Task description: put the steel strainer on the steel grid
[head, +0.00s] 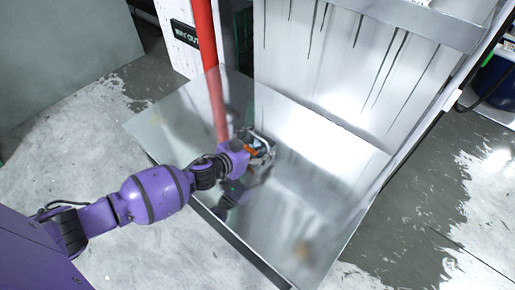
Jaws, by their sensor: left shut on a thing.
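My left gripper (262,150) is low over a shiny metal sheet (318,200), near its middle, and its dark fingers point away from me. It is shut on a small greyish thing at its fingertips, most likely the steel strainer. The hand hides most of it, and its shape is too small to make out. I cannot tell whether it touches the sheet. A blurred reflection of the hand shows in the sheet. I cannot make out a steel grid with bars in this view. My right gripper is not in view.
An upright metal panel (350,60) with dark slits stands behind the sheet. A red pole (208,60) rises at the sheet's back left. A dark blue container (495,80) is at the far right. Most of the sheet's right side is bare.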

